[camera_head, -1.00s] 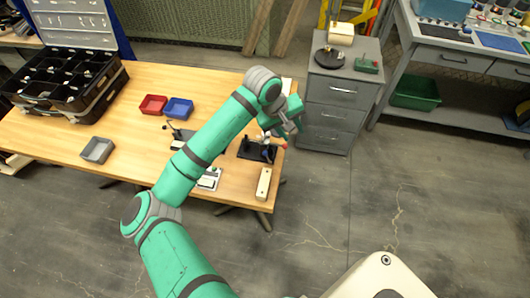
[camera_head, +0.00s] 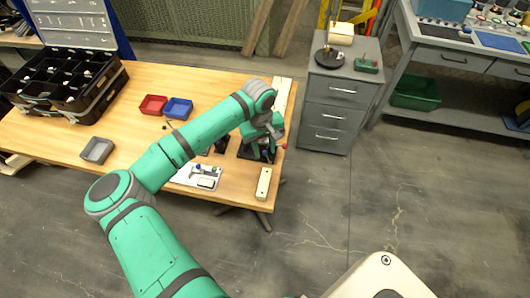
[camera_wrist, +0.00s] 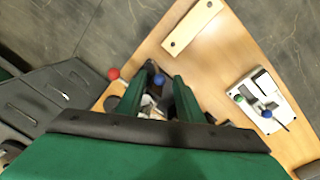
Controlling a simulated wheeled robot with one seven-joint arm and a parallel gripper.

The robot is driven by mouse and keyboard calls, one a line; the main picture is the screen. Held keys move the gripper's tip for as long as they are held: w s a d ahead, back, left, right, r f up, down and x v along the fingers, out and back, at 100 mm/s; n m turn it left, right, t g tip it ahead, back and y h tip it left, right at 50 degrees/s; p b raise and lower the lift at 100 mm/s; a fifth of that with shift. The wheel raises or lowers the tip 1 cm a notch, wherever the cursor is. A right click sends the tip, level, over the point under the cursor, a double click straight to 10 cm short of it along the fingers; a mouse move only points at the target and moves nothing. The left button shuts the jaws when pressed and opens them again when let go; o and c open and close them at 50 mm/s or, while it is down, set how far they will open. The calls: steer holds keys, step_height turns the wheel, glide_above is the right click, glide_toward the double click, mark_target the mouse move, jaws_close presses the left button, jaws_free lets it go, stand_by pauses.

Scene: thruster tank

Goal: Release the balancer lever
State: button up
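The balancer appears to be the device on a black base (camera_head: 243,153) at the right end of the wooden table, partly hidden by my arm. A red knob (camera_head: 284,146) sticks out on its right side and also shows in the wrist view (camera_wrist: 114,73). A blue knob (camera_wrist: 158,80) shows between my fingers. I cannot tell which knob belongs to the balancer lever. My gripper (camera_wrist: 165,76) is open over the device, one finger on each side of the blue knob. I cannot tell whether they touch it.
A beige bar (camera_head: 264,183) lies near the table's front right corner. A white unit with small knobs (camera_head: 197,176) lies left of the device. Red (camera_head: 153,105) and blue (camera_head: 179,108) bins stand farther back. A grey drawer cabinet (camera_head: 340,100) stands beyond the table's right end.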

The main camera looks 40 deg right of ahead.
steer(key=shift+d+f, duration=0.1)
steer(key=shift+f, duration=1.25)
jaws_close()
steer(key=shift+w, duration=0.1)
